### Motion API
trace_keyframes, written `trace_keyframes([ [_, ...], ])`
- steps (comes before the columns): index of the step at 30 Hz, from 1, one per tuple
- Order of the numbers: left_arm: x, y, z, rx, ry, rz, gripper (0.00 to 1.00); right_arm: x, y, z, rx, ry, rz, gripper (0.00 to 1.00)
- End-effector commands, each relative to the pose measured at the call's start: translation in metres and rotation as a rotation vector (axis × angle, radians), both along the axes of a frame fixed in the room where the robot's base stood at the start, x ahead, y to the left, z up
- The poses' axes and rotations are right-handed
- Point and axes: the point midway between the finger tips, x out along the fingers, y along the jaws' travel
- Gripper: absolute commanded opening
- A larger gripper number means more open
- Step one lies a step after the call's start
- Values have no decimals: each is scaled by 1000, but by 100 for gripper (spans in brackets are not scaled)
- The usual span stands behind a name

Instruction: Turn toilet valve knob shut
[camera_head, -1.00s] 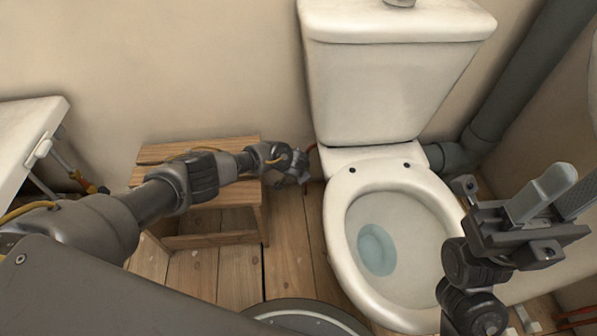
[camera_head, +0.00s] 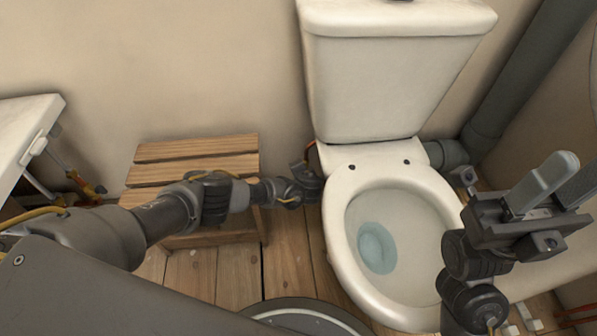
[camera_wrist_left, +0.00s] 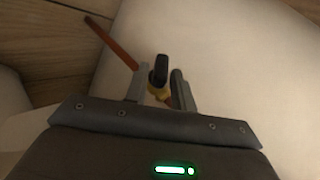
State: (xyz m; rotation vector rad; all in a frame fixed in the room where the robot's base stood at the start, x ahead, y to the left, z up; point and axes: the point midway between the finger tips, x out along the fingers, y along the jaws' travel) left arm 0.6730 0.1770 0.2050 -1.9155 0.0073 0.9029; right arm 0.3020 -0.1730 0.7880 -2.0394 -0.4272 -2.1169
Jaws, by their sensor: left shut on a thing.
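The white toilet (camera_head: 395,75) stands against the back wall with its seat up or absent. In the left wrist view, the valve has a black knob (camera_wrist_left: 160,70) and a yellow body (camera_wrist_left: 158,92) on a copper pipe (camera_wrist_left: 118,46). My left gripper (camera_wrist_left: 160,88) has one finger on each side of the valve and is shut on the knob. In the head view my left gripper (camera_head: 311,174) is low beside the toilet's left side, and the valve is mostly hidden there. My right gripper (camera_head: 560,195) is open and empty, right of the bowl.
A wooden step stool (camera_head: 195,150) stands left of the toilet, under and behind my left arm. A white basin (camera_head: 25,125) is at the far left. A grey drain pipe (camera_head: 515,85) runs up behind the toilet at right.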

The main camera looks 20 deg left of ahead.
Motion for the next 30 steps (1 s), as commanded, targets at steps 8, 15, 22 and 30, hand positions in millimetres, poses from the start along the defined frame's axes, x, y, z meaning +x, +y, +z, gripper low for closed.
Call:
trace_keyframes([
  [8,-1,1,-1,18,-10,1,2,-5,1,8,16,-27,14,36],
  [15,-1,0,-1,16,-10,0,37,-3,1,4,12,-15,10,36],
  [22,0,0,0,13,-9,0,37,-1,0,2,4,-6,3,36],
  [30,2,3,6,-94,65,1,37,-2,0,15,6,-10,5,36],
])
